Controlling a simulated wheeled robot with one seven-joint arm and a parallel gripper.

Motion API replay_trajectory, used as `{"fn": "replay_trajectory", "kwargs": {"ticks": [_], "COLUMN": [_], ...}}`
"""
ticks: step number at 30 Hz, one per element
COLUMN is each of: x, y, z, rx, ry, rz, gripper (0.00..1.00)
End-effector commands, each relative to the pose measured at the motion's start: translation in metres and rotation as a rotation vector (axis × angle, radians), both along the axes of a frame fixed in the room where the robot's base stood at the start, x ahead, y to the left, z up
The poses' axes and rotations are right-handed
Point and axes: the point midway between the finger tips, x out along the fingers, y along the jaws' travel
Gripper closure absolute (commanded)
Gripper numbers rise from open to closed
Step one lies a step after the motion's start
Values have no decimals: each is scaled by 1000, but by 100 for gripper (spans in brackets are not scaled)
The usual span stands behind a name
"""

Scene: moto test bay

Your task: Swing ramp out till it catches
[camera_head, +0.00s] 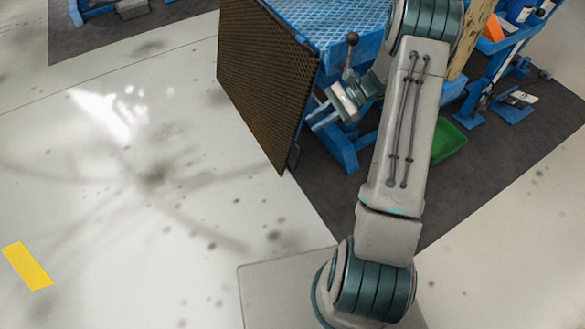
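The ramp appears to be the brown mesh panel (262,75) with a dark frame. It stands steeply upright against the left end of the blue table (335,25). Its lower corner (283,165) hangs close to the floor; I cannot tell whether it touches. The hinge and any catch are not clear to see. My arm rises on the right of the picture and leaves the top edge. My gripper is not in view.
A grey clamp-like part (347,98) and a lever with a black ball (352,39) sit at the table's near end. A green tray (447,141) lies on the dark mat (335,205). Pale floor left of the panel is free, with yellow tape (27,266).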

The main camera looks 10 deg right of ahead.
Motion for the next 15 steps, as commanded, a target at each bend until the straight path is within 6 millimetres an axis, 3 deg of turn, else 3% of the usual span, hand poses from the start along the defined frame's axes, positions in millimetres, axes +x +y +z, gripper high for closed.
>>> {"fn": "replay_trajectory", "kwargs": {"ticks": [1, 6, 12, 15], "x": [5, 20, 26, 26], "y": [-8, -30, -55, -63], "z": [-39, -120, -208, -238], "rx": [47, 209, 384, 449], "ry": [37, 132, 218, 244], "rz": [-48, -200, -361, -419], "gripper": [78, 78, 78, 78]}}
